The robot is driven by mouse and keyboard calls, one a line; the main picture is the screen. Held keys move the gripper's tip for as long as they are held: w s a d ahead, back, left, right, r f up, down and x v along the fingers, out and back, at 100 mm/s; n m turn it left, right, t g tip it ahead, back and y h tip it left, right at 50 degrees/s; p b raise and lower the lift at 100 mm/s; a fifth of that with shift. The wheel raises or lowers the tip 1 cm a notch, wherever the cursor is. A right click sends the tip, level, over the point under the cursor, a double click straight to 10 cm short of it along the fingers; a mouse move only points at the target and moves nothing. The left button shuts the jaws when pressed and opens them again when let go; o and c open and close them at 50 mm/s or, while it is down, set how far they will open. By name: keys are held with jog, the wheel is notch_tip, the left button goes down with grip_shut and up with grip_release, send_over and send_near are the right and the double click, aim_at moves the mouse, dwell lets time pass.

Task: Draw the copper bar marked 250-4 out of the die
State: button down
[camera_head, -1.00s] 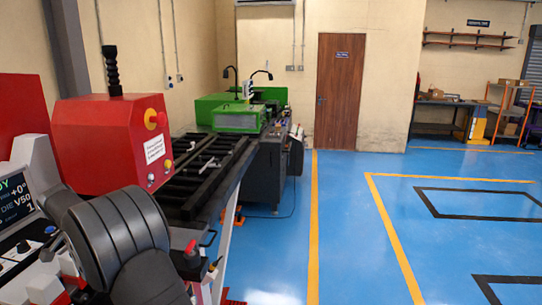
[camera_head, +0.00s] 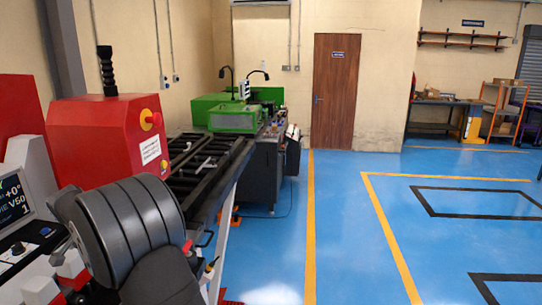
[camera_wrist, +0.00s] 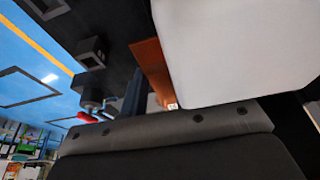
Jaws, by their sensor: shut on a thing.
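The copper bar (camera_wrist: 150,65) shows in the wrist view as a narrow orange-brown strip, with a small pale mark (camera_wrist: 172,106) near its lower end; no number is readable. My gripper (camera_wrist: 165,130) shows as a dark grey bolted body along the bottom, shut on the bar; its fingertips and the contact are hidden. A large pale block (camera_wrist: 235,50) covers the upper right, beside the bar. I cannot make out the die. In the head view my black arm hides the work area, and neither bar nor gripper shows.
The red machine housing (camera_head: 105,137) with its emergency button (camera_head: 150,118) and a display (camera_head: 14,200) stand close at left in the head view. A black rack bed (camera_head: 200,165) and green machine (camera_head: 233,117) lie beyond. Blue floor (camera_head: 345,220) at right is clear.

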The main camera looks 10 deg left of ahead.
jog(key=shift+d, duration=5.7)
jog(key=shift+r, duration=0.1)
jog(key=shift+r, duration=2.45)
